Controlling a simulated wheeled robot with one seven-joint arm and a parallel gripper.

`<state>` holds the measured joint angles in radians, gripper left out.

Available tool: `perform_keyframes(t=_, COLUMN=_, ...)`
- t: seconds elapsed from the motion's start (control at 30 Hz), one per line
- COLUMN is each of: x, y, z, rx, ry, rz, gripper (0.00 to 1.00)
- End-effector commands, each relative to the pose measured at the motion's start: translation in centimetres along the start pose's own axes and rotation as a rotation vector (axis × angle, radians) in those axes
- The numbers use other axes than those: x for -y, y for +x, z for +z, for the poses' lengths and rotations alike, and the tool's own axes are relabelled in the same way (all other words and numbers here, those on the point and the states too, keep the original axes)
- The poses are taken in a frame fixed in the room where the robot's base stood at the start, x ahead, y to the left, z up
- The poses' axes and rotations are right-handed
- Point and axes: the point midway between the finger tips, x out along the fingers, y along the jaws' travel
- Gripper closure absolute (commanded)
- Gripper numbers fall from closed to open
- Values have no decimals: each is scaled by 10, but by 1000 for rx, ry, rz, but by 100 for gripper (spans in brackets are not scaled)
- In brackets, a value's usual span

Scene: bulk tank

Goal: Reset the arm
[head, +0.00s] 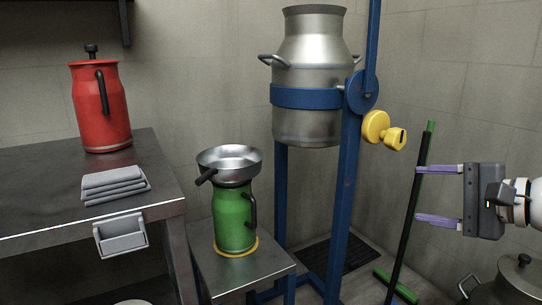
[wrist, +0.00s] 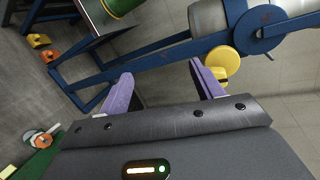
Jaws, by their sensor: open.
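My gripper (head: 438,191) reaches in from the right edge in the head view. Its two purple fingers are wide apart with nothing between them. In the wrist view the open fingers (wrist: 158,85) show against the wall and a blue frame leg. The gripper is to the right of the metal can (head: 308,75) in its blue tilting stand (head: 342,200), apart from the yellow knob (head: 383,130). In the head view the fingers stand beside a green-and-black broom handle (head: 409,210); whether they touch it I cannot tell.
A green jug (head: 235,218) with a metal funnel (head: 229,160) on top stands on a small table (head: 243,272). A red jug (head: 100,105) and folded grey cloths (head: 114,184) are on the left bench (head: 40,215). A lidded metal pot (head: 510,283) is below my gripper.

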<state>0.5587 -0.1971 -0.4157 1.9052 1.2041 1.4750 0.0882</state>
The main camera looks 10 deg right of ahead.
Motion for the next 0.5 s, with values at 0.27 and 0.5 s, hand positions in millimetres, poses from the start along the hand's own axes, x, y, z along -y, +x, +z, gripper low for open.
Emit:
perform_keyframes(t=0.27, x=-60, y=50, z=105, rx=109, ry=-296, rz=430, gripper=34)
perform_keyframes(t=0.5, x=-131, y=43, z=169, rx=153, ry=-943, rz=828, gripper=34)
